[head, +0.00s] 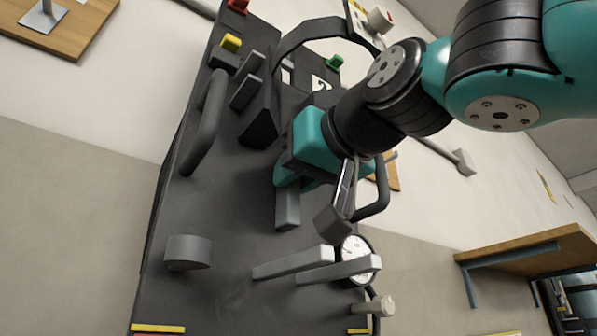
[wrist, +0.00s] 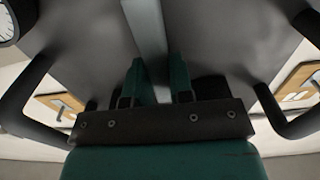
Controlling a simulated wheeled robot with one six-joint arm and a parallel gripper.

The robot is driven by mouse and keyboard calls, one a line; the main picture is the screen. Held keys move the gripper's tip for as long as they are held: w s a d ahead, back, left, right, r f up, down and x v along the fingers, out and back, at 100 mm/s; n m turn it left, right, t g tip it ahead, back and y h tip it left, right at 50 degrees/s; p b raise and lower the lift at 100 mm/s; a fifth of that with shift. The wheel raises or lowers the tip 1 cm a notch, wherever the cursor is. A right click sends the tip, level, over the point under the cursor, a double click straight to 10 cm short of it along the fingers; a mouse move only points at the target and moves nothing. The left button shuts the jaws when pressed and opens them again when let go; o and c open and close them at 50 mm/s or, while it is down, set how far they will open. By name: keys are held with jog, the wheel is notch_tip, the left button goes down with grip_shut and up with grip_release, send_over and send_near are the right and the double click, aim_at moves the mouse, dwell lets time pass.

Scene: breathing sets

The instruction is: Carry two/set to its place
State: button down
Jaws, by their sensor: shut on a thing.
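My gripper (head: 290,180) is in front of a large dark panel (head: 225,215). In the wrist view, its teal fingers (wrist: 157,80) are shut around a grey bar (wrist: 146,28). The bar's lower end (head: 288,210) shows below the gripper in the head view. A white label (head: 320,84) that seems to read 2 is above the gripper, partly hidden. A round white gauge (head: 357,258) is at the lower right, partly behind grey bars. I cannot tell which of these parts belong to two/set, as my arm and gripper cover much of the middle.
Dark curved handles stand at the panel's left (head: 205,125) and right (head: 382,190). Two grey bars (head: 292,263) (head: 340,270) and a grey round part (head: 188,252) stick out below. Red (head: 238,5), yellow (head: 230,42) and green (head: 334,62) tabs are near the top. A wooden shelf (head: 525,250) is at right.

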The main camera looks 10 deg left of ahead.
aim_at(271, 202)
jog(key=p+x, duration=0.3)
jog(key=x, duration=0.3)
jog(key=shift+r, duration=0.3)
dwell(1.6)
jog(key=shift+w+f, duration=0.1)
jog(key=shift+f, duration=0.3)
jog(key=shift+f+b, duration=0.75)
jog(key=shift+b, duration=0.15)
